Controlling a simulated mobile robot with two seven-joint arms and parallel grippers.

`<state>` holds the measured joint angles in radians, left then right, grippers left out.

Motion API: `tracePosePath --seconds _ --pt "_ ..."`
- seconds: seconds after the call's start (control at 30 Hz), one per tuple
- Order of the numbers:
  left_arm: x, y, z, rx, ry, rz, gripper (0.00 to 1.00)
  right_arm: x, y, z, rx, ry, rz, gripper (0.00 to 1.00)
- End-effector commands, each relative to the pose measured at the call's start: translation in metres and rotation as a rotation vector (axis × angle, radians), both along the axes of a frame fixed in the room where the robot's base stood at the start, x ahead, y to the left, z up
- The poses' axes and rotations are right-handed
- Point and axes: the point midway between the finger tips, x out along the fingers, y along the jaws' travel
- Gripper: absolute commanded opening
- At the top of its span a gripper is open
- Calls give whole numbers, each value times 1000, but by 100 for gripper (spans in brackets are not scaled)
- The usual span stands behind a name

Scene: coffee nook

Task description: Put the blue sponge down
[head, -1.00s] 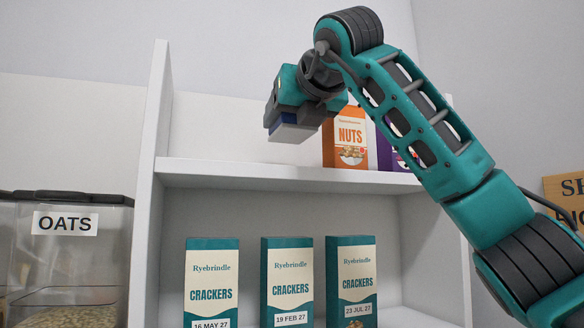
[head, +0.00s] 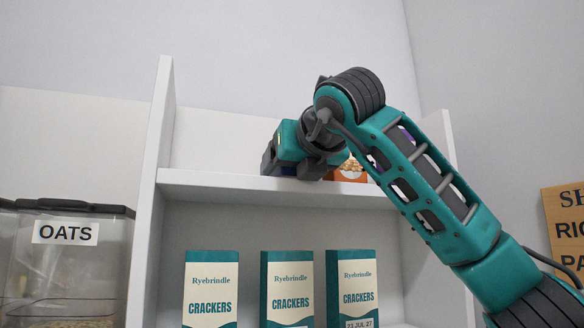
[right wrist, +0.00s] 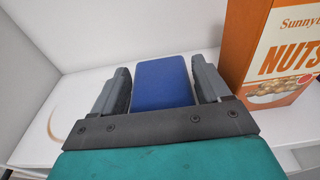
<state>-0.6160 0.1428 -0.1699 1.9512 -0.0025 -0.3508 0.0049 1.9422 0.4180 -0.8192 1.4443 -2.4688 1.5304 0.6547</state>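The blue sponge (right wrist: 163,82) is between the two dark fingers of my right gripper (right wrist: 162,88) in the right wrist view. The fingers lie close along both its sides and appear shut on it. In the head view my right gripper (head: 285,160) is low over the upper shelf (head: 230,182), left of the nuts box. The shelf's front edge hides what is below, so I cannot tell whether the sponge touches the shelf. My left gripper is not in view.
The orange nuts box (right wrist: 278,55) stands close to the right finger; it also shows in the head view (head: 350,172). Three cracker boxes (head: 287,290) stand on the lower shelf. An oats container (head: 65,260) is at left. The upper shelf's left part is clear.

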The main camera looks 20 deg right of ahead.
Motion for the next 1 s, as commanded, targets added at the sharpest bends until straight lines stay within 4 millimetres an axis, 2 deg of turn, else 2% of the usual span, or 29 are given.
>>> tracePosePath --seconds 0.03,0.17,0.47,0.57,0.73,1.0 --pt "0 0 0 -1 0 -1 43 0 0 0 0 0 0 81" --pt "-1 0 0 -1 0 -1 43 0 0 0 0 0 0 92" --pt "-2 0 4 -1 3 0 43 0 0 5 0 0 0 92" --pt "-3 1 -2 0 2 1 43 -12 0 4 0 -4 0 92" --pt "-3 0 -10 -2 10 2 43 -47 -2 9 -2 -7 0 92" --pt "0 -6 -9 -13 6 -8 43 -100 -3 17 -2 -4 -1 92"
